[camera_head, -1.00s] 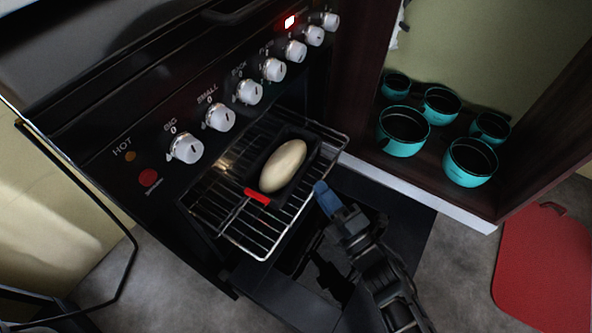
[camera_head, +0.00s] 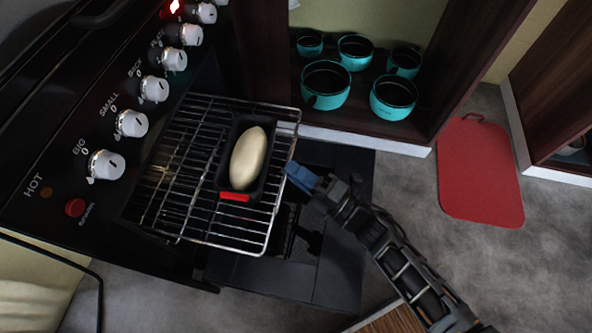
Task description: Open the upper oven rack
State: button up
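The upper oven rack (camera_head: 262,222) is a wire grid that sticks out of the black oven, well past its front. A black pan with a red tab (camera_head: 235,197) stands on it and holds a pale oval loaf (camera_head: 248,158). My gripper (camera_head: 292,172), with a blue tip, is at the rack's right side near its front part. The tip looks close to or touching the side wire. Whether the fingers are apart or closed cannot be made out. The open oven door (camera_head: 335,270) lies below the rack.
Several teal pots (camera_head: 326,84) stand in a dark wooden cabinet at the upper right. A red board (camera_head: 478,172) lies on the grey floor at the right. White knobs (camera_head: 106,164) line the oven panel. Open floor lies right of the door.

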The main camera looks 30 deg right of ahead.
jog(key=shift+o, duration=0.4)
jog(key=v, duration=0.7)
jog(key=shift+s+d, duration=0.2)
jog(key=shift+s, duration=0.15)
jog(key=shift+f, duration=0.1)
